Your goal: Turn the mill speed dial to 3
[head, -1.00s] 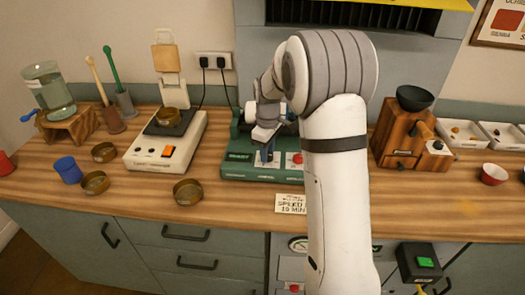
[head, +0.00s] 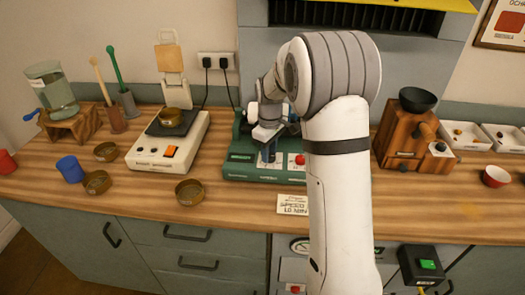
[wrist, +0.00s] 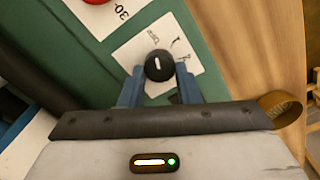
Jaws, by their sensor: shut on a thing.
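The green mill (head: 240,172) stands on the wooden counter, partly hidden behind my arm. Its black speed dial (wrist: 159,66) has a short white pointer line and sits on a white scale plate (wrist: 127,56). Some plate marks show around the dial, but they are turned and partly covered, so I cannot read the setting. My gripper (wrist: 160,72) is shut on the dial, one blue finger on each side.
A red button (head: 300,159) is right of the dial on the mill. A card (head: 292,205) lies in front. A brass dish (head: 190,192) and a white scale (head: 150,153) are to the left. A wooden grinder (head: 398,140) stands to the right.

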